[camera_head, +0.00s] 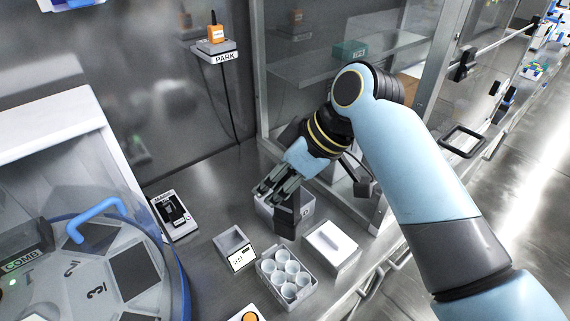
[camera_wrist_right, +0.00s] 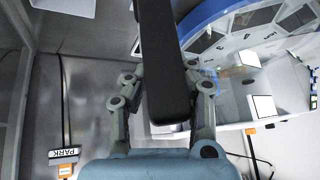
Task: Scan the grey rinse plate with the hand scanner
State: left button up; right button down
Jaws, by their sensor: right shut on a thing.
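My right gripper (camera_head: 287,192) is shut on a long dark block that looks like the hand scanner (camera_head: 288,217). The block hangs down from the fingers above the bench. In the right wrist view the gripper (camera_wrist_right: 165,100) has the dark block (camera_wrist_right: 165,60) between its fingers, covering the middle. I cannot tell for sure which thing is the grey rinse plate. My left gripper is not in view.
A black cradle (camera_head: 173,215) is by the carousel. An orange device (camera_head: 216,34) sits on the PARK shelf.

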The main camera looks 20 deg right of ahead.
aim_at(277, 207)
jog(key=shift+s+a+f, duration=0.25)
jog(key=shift+s+a, duration=0.1)
jog(key=shift+s, duration=0.3)
jog(key=shift+s+d+f, duration=0.1)
jog(key=shift+s+f, duration=0.05)
jog(key=shift+f, duration=0.55)
notch_tip(277, 207, down, 2)
jog(key=b, duration=0.2)
jog(key=shift+f+b, duration=0.15)
jog(key=shift+b, duration=0.15)
jog(key=shift+f+b, duration=0.3)
jog(key=shift+b, duration=0.1)
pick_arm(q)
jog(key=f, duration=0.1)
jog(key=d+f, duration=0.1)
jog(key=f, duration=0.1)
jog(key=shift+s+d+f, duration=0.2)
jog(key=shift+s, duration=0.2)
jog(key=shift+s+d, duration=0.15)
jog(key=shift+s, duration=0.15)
pick_arm(e)
jog(key=shift+r, duration=0.1)
